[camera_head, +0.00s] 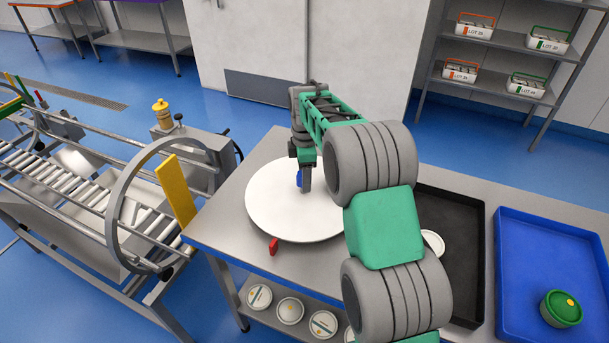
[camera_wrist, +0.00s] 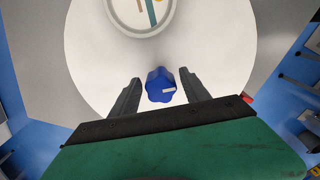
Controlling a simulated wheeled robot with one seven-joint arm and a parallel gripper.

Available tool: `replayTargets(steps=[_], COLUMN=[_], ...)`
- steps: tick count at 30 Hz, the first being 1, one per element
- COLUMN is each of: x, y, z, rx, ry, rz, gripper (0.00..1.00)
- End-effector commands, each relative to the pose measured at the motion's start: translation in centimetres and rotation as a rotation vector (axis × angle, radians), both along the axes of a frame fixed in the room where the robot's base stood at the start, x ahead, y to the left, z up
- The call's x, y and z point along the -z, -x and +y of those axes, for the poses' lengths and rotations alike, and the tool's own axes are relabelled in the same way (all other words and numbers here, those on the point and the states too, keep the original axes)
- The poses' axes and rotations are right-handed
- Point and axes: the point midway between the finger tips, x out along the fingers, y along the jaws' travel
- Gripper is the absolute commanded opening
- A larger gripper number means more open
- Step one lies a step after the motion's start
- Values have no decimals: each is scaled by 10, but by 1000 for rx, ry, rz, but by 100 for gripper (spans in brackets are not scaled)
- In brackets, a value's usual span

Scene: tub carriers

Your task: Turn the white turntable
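The white turntable (camera_head: 275,210) is a round disc on the steel table, partly hidden behind my arm in the head view. It also fills the middle of the wrist view (camera_wrist: 95,60). A blue knob (camera_wrist: 160,88) stands on it and shows as a small blue piece in the head view (camera_head: 299,178). My gripper (camera_wrist: 160,76) points down over the disc. Its fingers are apart, one on each side of the knob, with a narrow gap visible on both sides. A round tub (camera_wrist: 112,12) with a striped lid shows at the top of the wrist view.
A red marker (camera_head: 273,246) sits at the disc's front edge. Right of my arm are a black tray (camera_head: 470,205) and a blue tray (camera_head: 530,215) holding a green-lidded tub (camera_head: 562,308). A roller conveyor (camera_head: 75,190) with a metal ring (camera_head: 115,240) stands left.

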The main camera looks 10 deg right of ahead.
Motion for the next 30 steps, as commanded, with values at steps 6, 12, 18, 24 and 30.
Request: replayTargets(steps=[6,12,18,24,30], x=[0,0,0,0,0], y=[0,0,0,0,0], z=[0,0,0,0,0], rx=[0,0,0,0,0], ry=[0,0,0,0,0], rz=[0,0,1,1,1], gripper=[35,19,3,0,0])
